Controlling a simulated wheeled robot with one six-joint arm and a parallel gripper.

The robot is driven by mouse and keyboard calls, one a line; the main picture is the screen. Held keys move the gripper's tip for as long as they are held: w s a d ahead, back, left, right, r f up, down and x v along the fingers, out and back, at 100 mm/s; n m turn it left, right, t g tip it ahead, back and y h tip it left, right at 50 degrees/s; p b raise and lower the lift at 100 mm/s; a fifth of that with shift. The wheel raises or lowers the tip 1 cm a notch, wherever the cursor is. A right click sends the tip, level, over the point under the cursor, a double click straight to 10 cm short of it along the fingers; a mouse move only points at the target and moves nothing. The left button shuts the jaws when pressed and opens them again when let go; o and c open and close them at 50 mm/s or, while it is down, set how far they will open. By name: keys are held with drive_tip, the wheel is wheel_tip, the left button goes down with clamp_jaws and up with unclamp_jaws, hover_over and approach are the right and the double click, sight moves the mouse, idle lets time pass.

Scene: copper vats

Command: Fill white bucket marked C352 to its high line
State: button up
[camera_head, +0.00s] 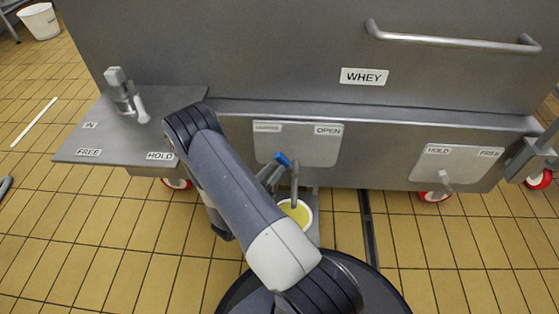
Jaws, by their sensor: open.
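A white bucket (309,222) stands on the floor under the vat's front, partly hidden behind my arm. Yellowish liquid (297,210) shows inside it. Its marking and high line cannot be seen. A grey spout (294,186) points down over it; whether liquid is running cannot be told. A blue-ended lever (282,159) sits at the spout, in front of a plate (328,146) reading OPEN at its right; its left label is unclear. My gripper (269,177) is open beside the lever, mostly hidden behind my arm; contact with the lever cannot be told.
The steel vat marked WHEY (364,77) fills the back. A side shelf (105,135) with a small fitting (123,95) juts out left. A HOLD/FREE plate (455,165) is at right. Another white bucket (40,22) stands far left. The tiled floor at left is mostly clear.

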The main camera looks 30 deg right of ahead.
sight(282, 162)
drive_tip(key=p+v, duration=0.1)
drive_tip(key=v, duration=0.4)
drive_tip(key=shift+s+a+f, duration=0.1)
drive_tip(key=shift+s+a, duration=0.05)
drive_tip(key=shift+a, duration=0.2)
drive_tip(key=shift+d, duration=0.1)
idle(1.2)
drive_tip(key=b+x, duration=0.2)
drive_tip(key=x, duration=0.9)
drive_tip(key=shift+b, duration=0.3)
drive_tip(key=shift+s+d+r+m+g+y, duration=0.2)
drive_tip(key=shift+s+r+m+g+y, duration=0.15)
drive_tip(key=shift+m, duration=0.45)
drive_tip(key=shift+w, duration=0.1)
